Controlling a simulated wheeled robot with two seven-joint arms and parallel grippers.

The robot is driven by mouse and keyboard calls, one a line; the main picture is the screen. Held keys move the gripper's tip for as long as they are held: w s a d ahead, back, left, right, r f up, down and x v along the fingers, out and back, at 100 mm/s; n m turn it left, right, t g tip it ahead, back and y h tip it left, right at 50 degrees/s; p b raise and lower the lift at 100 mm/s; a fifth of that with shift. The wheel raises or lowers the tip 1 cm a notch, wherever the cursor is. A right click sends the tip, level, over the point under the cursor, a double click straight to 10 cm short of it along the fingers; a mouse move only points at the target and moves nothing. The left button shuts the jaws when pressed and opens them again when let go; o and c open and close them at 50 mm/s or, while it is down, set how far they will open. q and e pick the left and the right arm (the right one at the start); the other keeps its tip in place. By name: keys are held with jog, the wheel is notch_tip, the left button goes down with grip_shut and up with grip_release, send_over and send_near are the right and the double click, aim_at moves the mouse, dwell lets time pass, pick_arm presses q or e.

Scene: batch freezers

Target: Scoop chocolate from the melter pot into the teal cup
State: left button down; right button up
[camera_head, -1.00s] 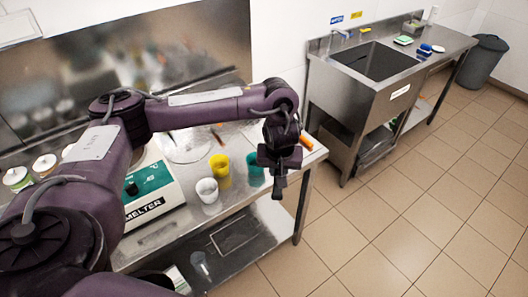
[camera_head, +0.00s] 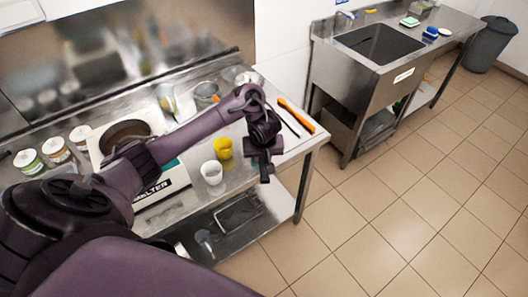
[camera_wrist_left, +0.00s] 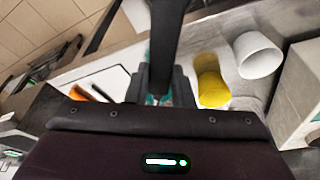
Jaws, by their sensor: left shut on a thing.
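The melter (camera_head: 165,186) stands on the steel table, its round pot (camera_head: 125,133) with brown inside partly hidden by my left arm. My left gripper (camera_head: 264,160) is over the table's right part, right of the yellow cup. In the left wrist view the gripper (camera_wrist_left: 163,92) is shut on a dark bar-like handle (camera_wrist_left: 178,28). The handle's far end is hidden. Bits of the teal cup (camera_wrist_left: 151,99) show between and below the fingers; whether they touch it I cannot tell. In the head view the gripper hides that cup. My right gripper is not in view.
A yellow cup (camera_head: 223,148) and a white cup (camera_head: 211,173) stand left of the gripper. An orange-handled tool (camera_head: 297,115) lies at the table's right end. Several jars (camera_head: 56,150) stand left of the melter. A sink (camera_head: 380,43) is at the back right.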

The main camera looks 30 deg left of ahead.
pick_arm(q)
jog(key=s+a+f+n+t+h+b, duration=0.1)
jog(key=t+h+b, duration=0.2)
jog(key=b, duration=0.1)
jog(key=a+f+t+h+b, duration=0.1)
jog(key=t+h+b, duration=0.3)
jog(key=s+a+f+n+t+h+b, duration=0.1)
jog(key=t+h+b, duration=0.2)
jog(key=h+b, duration=0.1)
jog(key=shift+s+a+f+n+t, duration=0.2)
jog(key=shift+s+f+n+t, duration=0.1)
jog(key=shift+s+t, duration=0.1)
dwell(0.8)
